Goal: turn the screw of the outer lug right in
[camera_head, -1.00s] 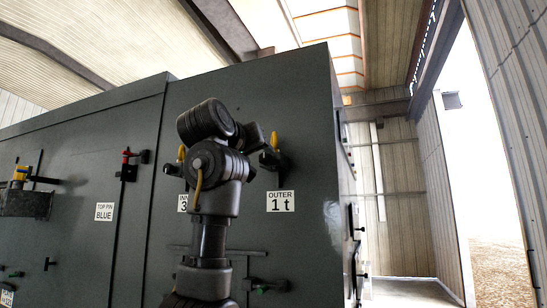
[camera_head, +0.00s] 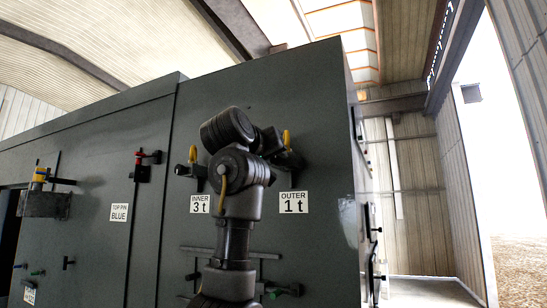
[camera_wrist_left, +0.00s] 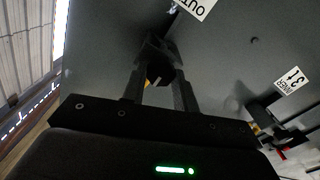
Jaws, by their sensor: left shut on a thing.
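The outer lug (camera_head: 292,158) is a dark fitting with an upright yellow piece (camera_head: 286,138), above the label "OUTER 1 t" (camera_head: 293,202) on the grey enclosure wall. My left arm rises in front of it in the head view and partly covers it. My left gripper (camera_wrist_left: 158,62) is shut on the outer lug's screw in the left wrist view. A bit of yellow (camera_wrist_left: 148,84) shows between its fingers. The screw itself is mostly hidden by the fingers and in shadow, so its depth cannot be told. My right gripper is not in view.
The inner lug (camera_head: 193,170), with its own yellow piece, sits left of my arm above the label "INNER 3 t" (camera_head: 200,204). A red-topped fitting (camera_head: 139,166) is further left. Handles stick out below. Open room lies right of the enclosure's edge.

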